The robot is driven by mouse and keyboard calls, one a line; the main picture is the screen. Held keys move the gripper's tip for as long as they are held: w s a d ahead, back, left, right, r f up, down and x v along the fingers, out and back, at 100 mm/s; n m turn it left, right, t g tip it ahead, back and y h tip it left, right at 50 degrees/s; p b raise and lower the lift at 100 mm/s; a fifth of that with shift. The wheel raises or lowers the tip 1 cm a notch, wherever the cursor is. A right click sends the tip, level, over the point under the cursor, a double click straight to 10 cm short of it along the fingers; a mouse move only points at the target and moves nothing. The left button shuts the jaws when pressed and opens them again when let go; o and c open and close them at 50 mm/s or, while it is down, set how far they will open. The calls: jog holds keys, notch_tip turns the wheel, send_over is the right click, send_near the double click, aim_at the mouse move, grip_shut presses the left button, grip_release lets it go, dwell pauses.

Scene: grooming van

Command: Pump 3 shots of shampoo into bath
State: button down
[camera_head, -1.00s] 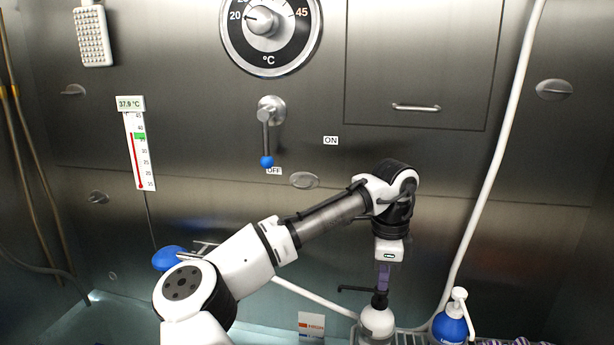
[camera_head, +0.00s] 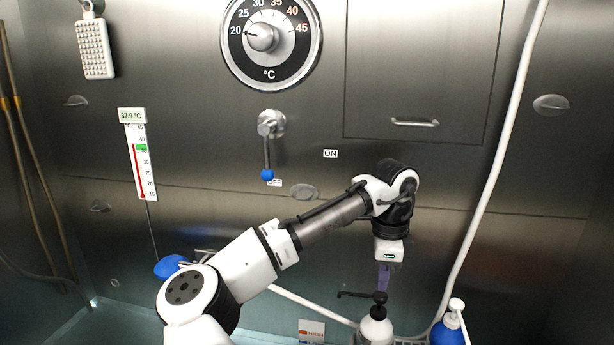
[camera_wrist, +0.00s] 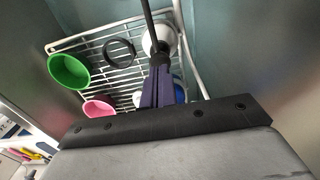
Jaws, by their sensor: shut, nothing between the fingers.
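A white bottle (camera_head: 376,330) with a black pump head (camera_head: 379,300) stands near the lower edge of the head view. Its long black spout points left. A blue bottle (camera_head: 446,332) with a white pump stands to its right. I cannot read which one is shampoo. My gripper (camera_head: 382,284) is shut and empty, with its purple fingers pointing down right above the black pump head. I cannot tell whether they touch it. In the wrist view the fingers partly hide the white bottle (camera_wrist: 158,40) and the blue bottle (camera_wrist: 179,94). The bath water (camera_head: 115,325) shows at lower left.
A wire rack (camera_wrist: 118,68) carries a green bowl (camera_wrist: 68,71), a pink bowl (camera_wrist: 98,107) and a black ring (camera_wrist: 119,52). A white hose (camera_head: 490,190) hangs right of the bottles. A lever (camera_head: 268,160), dial (camera_head: 262,37) and thermometer (camera_head: 141,165) are on the metal wall.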

aim_at(381, 295)
jog(key=shift+f, duration=0.1)
dwell(0.3)
jog(key=shift+f+b, duration=0.35)
jog(key=shift+f, duration=1.05)
jog(key=shift+r+p, duration=1.55)
jog(key=shift+p, duration=0.35)
jog(key=shift+f, duration=0.2)
